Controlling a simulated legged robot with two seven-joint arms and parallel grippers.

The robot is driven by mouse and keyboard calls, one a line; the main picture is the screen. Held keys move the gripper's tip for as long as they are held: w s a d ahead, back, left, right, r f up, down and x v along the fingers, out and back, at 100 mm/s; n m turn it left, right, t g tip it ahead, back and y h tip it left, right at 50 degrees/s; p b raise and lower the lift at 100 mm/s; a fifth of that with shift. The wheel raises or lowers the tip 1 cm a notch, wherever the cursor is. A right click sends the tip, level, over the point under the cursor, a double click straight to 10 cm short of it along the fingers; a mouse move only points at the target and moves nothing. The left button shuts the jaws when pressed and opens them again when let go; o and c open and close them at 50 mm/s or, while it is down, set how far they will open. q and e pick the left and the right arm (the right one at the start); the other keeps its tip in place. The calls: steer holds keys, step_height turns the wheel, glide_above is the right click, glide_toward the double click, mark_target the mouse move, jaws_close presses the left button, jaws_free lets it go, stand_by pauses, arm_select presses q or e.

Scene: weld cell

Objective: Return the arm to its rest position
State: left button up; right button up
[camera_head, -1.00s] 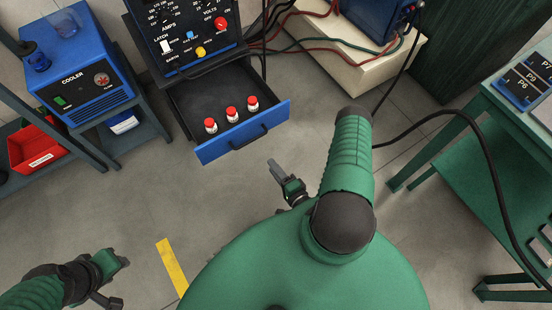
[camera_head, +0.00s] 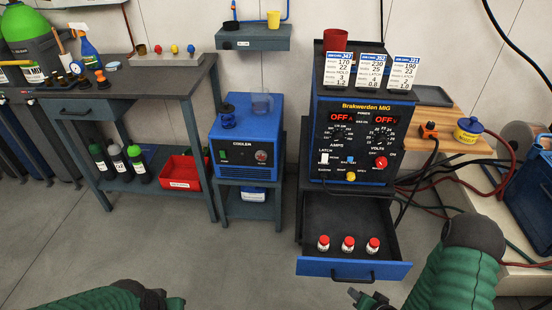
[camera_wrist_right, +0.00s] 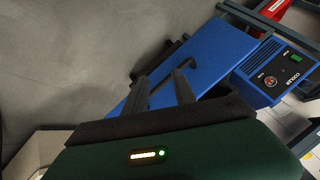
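My right arm comes in at the lower right of the head view. Its gripper (camera_head: 367,298) is low in front of the open drawer, partly cut off by the bottom edge. In the right wrist view the two dark fingers of this gripper (camera_wrist_right: 160,82) stand apart with nothing held between them, and the blue drawer front (camera_wrist_right: 195,60) shows beyond them. My left arm lies along the bottom edge of the head view, and its gripper (camera_head: 172,302) is mostly cut off, so its fingers are unclear.
The welder's drawer (camera_head: 352,270) is open and holds three red-capped bottles (camera_head: 348,244). The blue welder (camera_head: 355,135) stands above it. A blue cooler (camera_head: 245,140) and a workbench (camera_head: 140,85) with a red bin (camera_head: 182,172) are to the left. The floor (camera_head: 200,255) between is clear.

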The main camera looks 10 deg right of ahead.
step_height(320, 180, up, 8)
steer(key=w+a+f+n+g+h, duration=0.1)
steer(key=w+a+n+g, duration=0.1)
steer(key=n+g, duration=0.15)
steer(key=s+a+r+n+g, duration=0.1)
steer(key=s+a+r+n, duration=0.15)
steer(key=a+r, duration=0.3)
steer(key=s+a+r+n+g, duration=0.1)
steer(key=s+a+r, duration=0.3)
steer(key=r, duration=0.3)
steer(key=w+p+v, duration=0.2)
steer(key=p+v, duration=1)
steer(key=w+r+p+v, duration=0.1)
steer(key=w+p+v, duration=0.2)
steer(key=p+v, duration=0.9)
steer(key=shift+w+a+r+p, duration=0.15)
steer(key=shift+a+r+p, duration=0.2)
steer(key=shift+r, duration=0.4)
steer(key=shift+d+g, duration=0.1)
steer(key=shift+g, duration=0.15)
steer(key=shift+o, duration=0.5)
